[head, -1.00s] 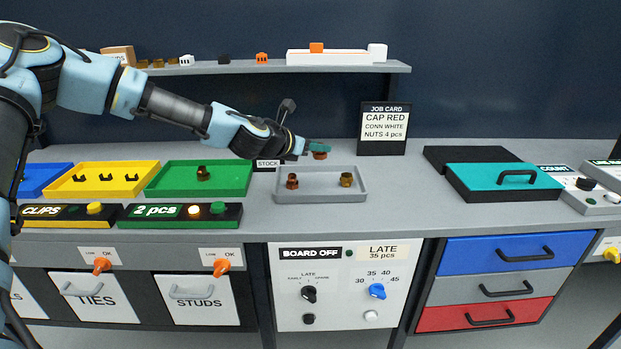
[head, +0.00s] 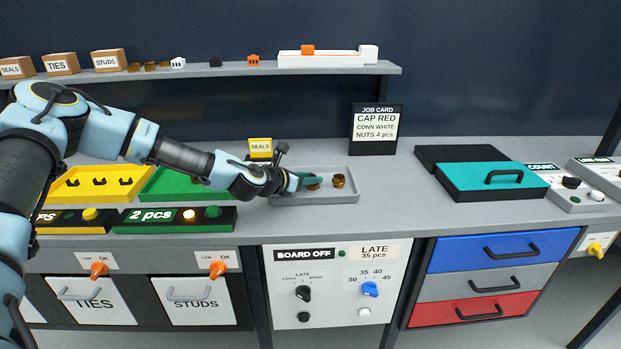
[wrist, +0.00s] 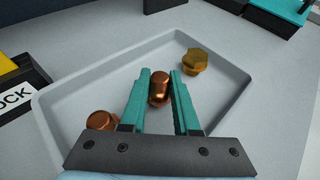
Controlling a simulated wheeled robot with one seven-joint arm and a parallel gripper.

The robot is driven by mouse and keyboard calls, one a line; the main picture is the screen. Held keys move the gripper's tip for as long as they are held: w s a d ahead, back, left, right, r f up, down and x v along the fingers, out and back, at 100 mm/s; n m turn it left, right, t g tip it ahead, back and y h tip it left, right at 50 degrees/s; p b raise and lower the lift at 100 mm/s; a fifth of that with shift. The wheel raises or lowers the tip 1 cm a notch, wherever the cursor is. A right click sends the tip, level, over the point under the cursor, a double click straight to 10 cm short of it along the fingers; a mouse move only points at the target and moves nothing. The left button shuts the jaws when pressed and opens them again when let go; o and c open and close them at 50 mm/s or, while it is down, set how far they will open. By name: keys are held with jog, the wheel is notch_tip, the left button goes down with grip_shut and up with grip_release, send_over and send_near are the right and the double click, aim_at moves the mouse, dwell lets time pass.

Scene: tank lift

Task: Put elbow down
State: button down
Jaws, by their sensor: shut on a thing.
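My gripper (head: 308,181) is over the grey tray (head: 325,200), its teal fingers low in it. In the wrist view the fingers (wrist: 160,82) are closed on a rounded copper fitting (wrist: 159,90), which I take for the elbow. I cannot tell whether it touches the tray floor (wrist: 215,100). A second copper piece (wrist: 102,120) lies in the tray at the near left, partly hidden by the gripper. A brass hex piece (wrist: 195,61) lies at the right; in the head view it also shows (head: 339,181) right of my gripper.
A green bin (head: 160,183) and a yellow bin (head: 100,183) stand left of the tray. A yellow SEALS sign (head: 260,147) stands behind it, and a job card (head: 375,128) behind to the right. The worktop between the tray and the teal lid (head: 500,180) is clear.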

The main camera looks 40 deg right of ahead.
jog(key=c, duration=0.7)
grip_release()
jog(key=shift+f, duration=0.1)
jog(key=shift+o, duration=0.2)
jog(key=b+v, duration=0.1)
jog(key=v, duration=0.5)
jog(key=b+v, duration=0.2)
jog(key=v, duration=0.4)
jog(key=shift+r, duration=0.25)
